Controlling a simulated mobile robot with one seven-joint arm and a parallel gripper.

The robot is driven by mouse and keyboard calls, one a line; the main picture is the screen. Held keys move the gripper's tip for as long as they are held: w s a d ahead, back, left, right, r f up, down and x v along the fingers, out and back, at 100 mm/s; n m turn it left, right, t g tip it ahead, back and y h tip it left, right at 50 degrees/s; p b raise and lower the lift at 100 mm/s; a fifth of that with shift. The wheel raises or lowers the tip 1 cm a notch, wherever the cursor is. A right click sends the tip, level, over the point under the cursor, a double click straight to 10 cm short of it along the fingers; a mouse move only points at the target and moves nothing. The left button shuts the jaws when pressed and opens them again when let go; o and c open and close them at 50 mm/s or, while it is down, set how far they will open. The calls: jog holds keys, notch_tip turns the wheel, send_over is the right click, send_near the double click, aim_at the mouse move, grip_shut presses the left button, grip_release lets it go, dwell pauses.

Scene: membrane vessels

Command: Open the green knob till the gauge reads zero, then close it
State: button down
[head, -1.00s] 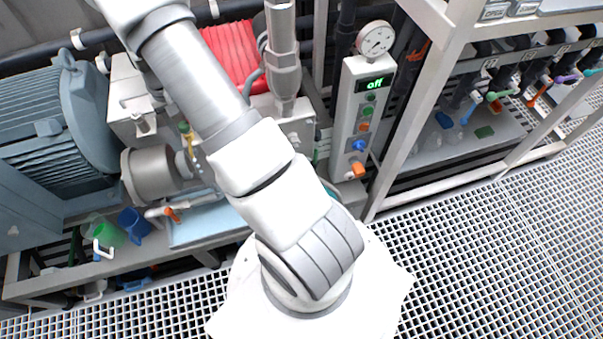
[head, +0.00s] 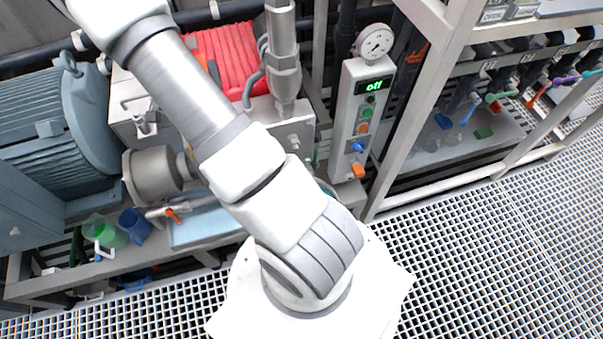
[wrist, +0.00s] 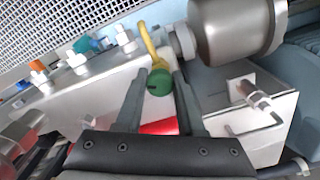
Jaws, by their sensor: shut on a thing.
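The green knob (wrist: 159,84) sits by a yellow curved part, between the fingertips of my gripper (wrist: 159,76) in the wrist view. My gripper is shut on the knob. In the head view the knob and my gripper do not show; my arm covers that area. The round white gauge (head: 374,40) stands on top of the grey control panel (head: 345,129) in the head view. Its needle is too small to read surely. The panel's display reads "off" in green.
A metal cylinder (wrist: 235,30) lies close to the right of my gripper in the wrist view. A red ribbed part (head: 229,55) is behind my arm in the head view. A blue motor (head: 62,125) stands at left. Open grating floor (head: 480,250) lies at lower right.

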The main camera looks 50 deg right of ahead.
jog(key=m+p, duration=0.1)
jog(key=m, duration=0.4)
jog(key=shift+m, duration=0.3)
jog(key=shift+r+m+p, duration=0.1)
jog(key=shift+m+p, duration=0.65)
jog(key=shift+m, duration=0.15)
jog(key=shift+m+p, duration=0.35)
jog(key=shift+m, duration=0.85)
jog(key=shift+m+p, duration=0.55)
jog(key=shift+m, duration=1.35)
jog(key=shift+c, duration=2.4)
grip_release()
